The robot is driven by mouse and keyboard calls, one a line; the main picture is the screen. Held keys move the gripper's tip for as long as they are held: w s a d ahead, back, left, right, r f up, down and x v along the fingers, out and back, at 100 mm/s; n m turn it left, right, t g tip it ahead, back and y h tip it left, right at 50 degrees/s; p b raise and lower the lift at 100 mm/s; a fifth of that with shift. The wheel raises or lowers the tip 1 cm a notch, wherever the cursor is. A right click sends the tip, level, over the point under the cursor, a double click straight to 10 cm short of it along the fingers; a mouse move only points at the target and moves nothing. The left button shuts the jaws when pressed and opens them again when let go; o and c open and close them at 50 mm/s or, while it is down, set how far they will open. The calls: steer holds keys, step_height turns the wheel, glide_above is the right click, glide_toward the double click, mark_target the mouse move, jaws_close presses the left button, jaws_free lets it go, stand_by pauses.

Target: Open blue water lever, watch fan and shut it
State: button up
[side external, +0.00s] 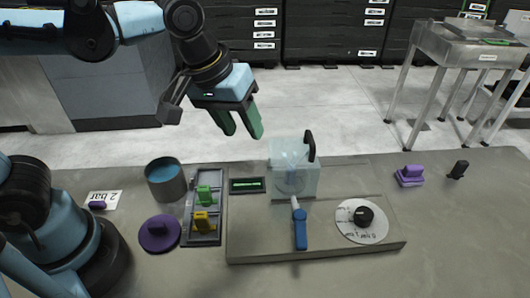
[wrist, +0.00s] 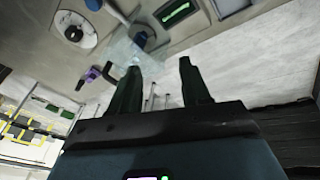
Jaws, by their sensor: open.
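The blue water lever (side external: 300,230) lies on the raised panel, its handle pointing toward the near edge and its pale end near a clear box (side external: 309,182). The fan (side external: 290,174) is inside that see-through box; whether it turns cannot be told. A black handle (side external: 309,145) stands at the box's right side. My gripper (side external: 240,132) is open and empty, above and behind the panel, up and left of the box and apart from the lever. In the wrist view, my open fingers (wrist: 160,70) have the clear box (wrist: 128,49) beyond them.
A round dial (side external: 345,228) with a black knob sits right of the lever. A dark display (side external: 247,185) is left of the box. A tray (side external: 203,236) with green and yellow pieces, a pot (side external: 165,190) and a purple lid (side external: 158,243) stand left. Purple (side external: 409,180) and black (side external: 458,170) pieces are right.

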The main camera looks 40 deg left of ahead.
steer(key=s+d+n+g, duration=0.1)
steer(key=d+n+g, duration=0.2)
steer(key=d, duration=0.8)
steer(key=n+y, duration=0.1)
glide_toward(301, 238)
steer(key=shift+g, duration=0.4)
steer(key=f, duration=0.8)
steer(key=shift+w+d, duration=0.15)
steer(key=shift+w, duration=0.25)
jaws_close()
